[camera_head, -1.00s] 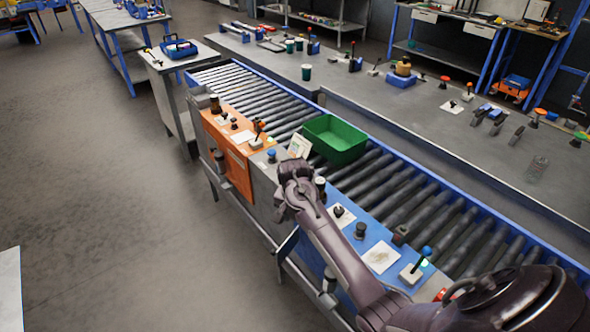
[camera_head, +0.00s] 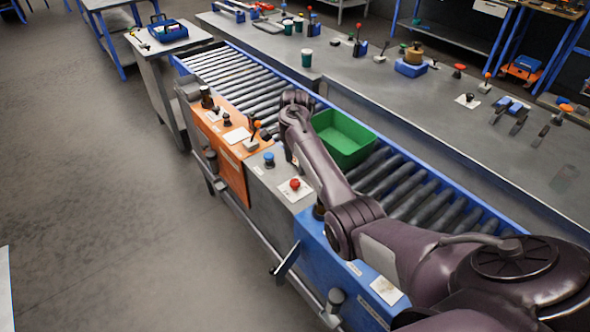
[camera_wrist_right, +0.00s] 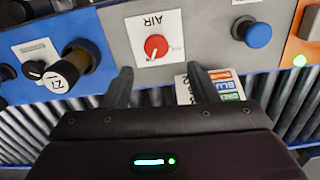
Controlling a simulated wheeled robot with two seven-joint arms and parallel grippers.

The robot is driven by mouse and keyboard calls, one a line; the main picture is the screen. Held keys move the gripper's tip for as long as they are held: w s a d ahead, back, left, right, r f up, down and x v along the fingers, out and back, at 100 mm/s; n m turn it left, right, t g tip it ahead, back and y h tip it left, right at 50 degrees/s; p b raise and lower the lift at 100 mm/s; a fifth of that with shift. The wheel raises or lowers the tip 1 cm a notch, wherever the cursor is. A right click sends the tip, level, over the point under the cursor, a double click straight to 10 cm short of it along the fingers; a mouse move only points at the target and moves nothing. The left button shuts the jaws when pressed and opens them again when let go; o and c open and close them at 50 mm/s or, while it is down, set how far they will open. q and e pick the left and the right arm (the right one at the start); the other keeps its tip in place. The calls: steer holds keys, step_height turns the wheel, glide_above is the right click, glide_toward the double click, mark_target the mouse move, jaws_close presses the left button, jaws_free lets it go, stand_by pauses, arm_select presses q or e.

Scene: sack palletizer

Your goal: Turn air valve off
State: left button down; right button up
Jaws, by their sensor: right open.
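The air valve is a red round knob (camera_wrist_right: 156,46) on a white plate marked AIR, upside down in the right wrist view. A white mark shows on the knob's lower edge. In the head view the red knob (camera_head: 295,184) sits on the grey panel section, left of my right forearm. My right gripper (camera_wrist_right: 157,82) is open and empty. Its two dark fingers lie below the knob in the wrist view, one to each side, with no visible contact. In the head view its fingers are hidden behind my arm. My left gripper is not in view.
A blue button (camera_head: 269,159) and an orange-topped lever (camera_head: 254,135) stand near the knob. A colour-word card (camera_wrist_right: 208,84) is close to one finger. A green bin (camera_head: 346,140) sits on the roller conveyor (camera_head: 225,75).

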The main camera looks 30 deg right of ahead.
mark_target(295, 182)
steer(key=f, duration=0.5)
steer(key=shift+s+a, duration=0.3)
steer(key=shift+f, duration=0.7)
steer(key=shift+d, duration=0.1)
steer(key=c, duration=1)
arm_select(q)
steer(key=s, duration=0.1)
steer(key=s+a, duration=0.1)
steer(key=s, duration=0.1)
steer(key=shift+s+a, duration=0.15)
